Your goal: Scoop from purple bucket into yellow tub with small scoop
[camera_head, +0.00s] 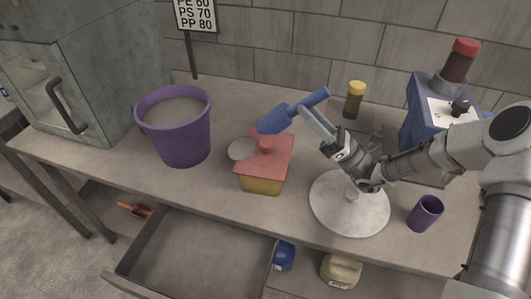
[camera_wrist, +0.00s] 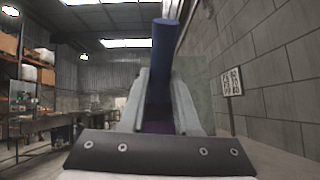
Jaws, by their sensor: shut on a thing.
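The purple bucket (camera_head: 183,143) stands upright on the bench at the left, with pale grey material (camera_head: 174,111) inside near its rim. The yellow tub (camera_head: 261,186) stands right of it with a red knobbed lid (camera_head: 272,162) on top. My gripper (camera_head: 318,118) is shut on the handle of a blue scoop (camera_head: 274,121), above and behind the tub. The scoop head points left toward the bucket; its contents cannot be seen. In the wrist view the blue handle (camera_wrist: 163,60) rises between my fingers (camera_wrist: 160,95), with a dark purple patch low between them.
A pale round thing (camera_head: 241,149) sits at the tub's left. A white disc (camera_head: 350,215), purple cup (camera_head: 426,212), yellow-capped jar (camera_head: 354,100) and blue machine (camera_head: 424,120) are at right. A drawer (camera_head: 195,265) hangs open below. A grey cabinet (camera_head: 90,65) stands left.

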